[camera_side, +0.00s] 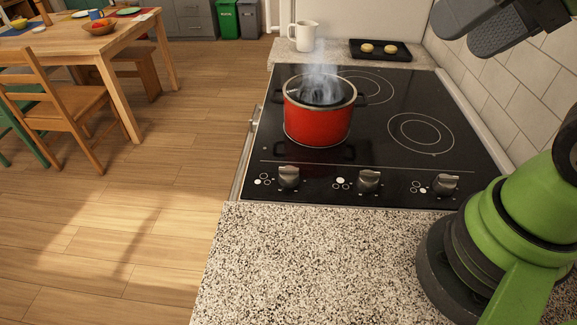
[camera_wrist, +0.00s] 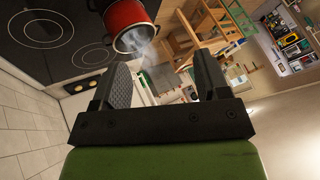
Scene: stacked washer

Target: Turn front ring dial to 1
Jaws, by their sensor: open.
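Three grey dials sit in a row along the near edge of the black hob (camera_side: 385,95): a left dial (camera_side: 289,177), a middle dial (camera_side: 368,181) and a right dial (camera_side: 445,184). Each has a small ring symbol to its left and tiny marks around it. My gripper (camera_side: 483,27) is raised high at the upper right, well away from the dials. In the wrist view my gripper (camera_wrist: 160,82) is open and empty. No dials show there.
A steaming red pot (camera_side: 318,118) stands on the hob's left side; it also shows in the wrist view (camera_wrist: 125,17). A white mug (camera_side: 304,36) and black tray (camera_side: 381,50) with two buns are behind. The speckled worktop (camera_side: 300,260) is clear. A tiled wall (camera_side: 500,80) borders the right.

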